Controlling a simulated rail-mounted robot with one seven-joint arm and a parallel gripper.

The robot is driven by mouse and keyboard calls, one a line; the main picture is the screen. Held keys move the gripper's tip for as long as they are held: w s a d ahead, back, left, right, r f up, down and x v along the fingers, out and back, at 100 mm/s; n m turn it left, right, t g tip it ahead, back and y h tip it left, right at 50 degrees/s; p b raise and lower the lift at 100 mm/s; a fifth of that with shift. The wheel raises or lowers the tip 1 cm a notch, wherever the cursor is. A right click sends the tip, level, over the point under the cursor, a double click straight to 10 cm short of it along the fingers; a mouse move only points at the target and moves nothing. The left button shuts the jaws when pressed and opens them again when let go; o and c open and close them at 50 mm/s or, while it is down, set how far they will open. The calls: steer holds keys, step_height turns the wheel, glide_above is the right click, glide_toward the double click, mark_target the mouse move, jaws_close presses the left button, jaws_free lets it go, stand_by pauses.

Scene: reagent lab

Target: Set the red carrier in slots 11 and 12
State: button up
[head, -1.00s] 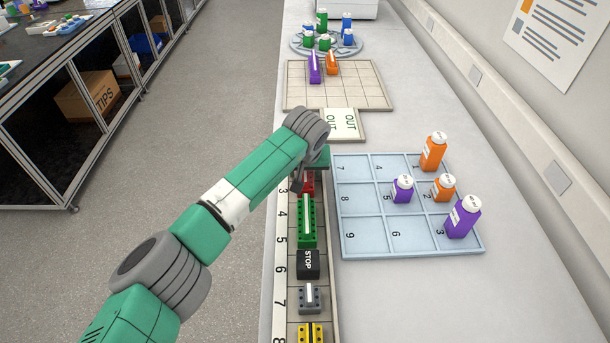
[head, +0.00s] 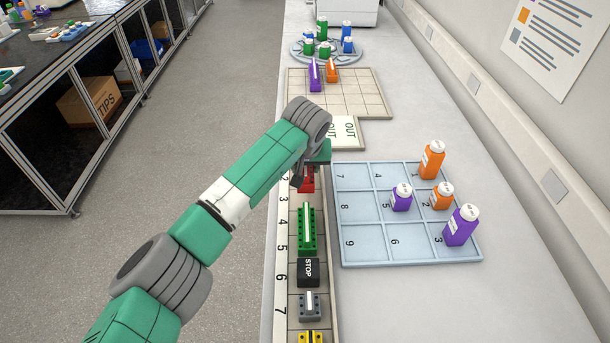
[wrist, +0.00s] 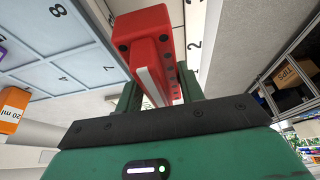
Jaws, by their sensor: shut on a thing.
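The red carrier (head: 308,181) is in my gripper (head: 309,168), at the far end of the numbered slot strip (head: 283,238), beside number 2. In the wrist view my gripper (wrist: 160,100) is shut on the red carrier (wrist: 150,45), which has a pale bar along it and dark dots on its side. In the head view my wrist hides part of the carrier, and any gap below it is hard to judge. The visible strip numbers run from 2 to 7; slots 11 and 12 are not in view.
A green carrier (head: 300,240), a black STOP block (head: 308,272), a grey carrier (head: 310,307) and a yellow carrier (head: 311,337) sit nearer along the strip. A blue-grey numbered tray (head: 365,242) with orange and purple bottles lies right. An OUT plate (head: 346,130) is beyond.

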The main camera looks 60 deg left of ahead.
step_height(320, 180, up, 6)
steer(key=shift+f+p, duration=0.25)
steer(key=shift+p, duration=0.2)
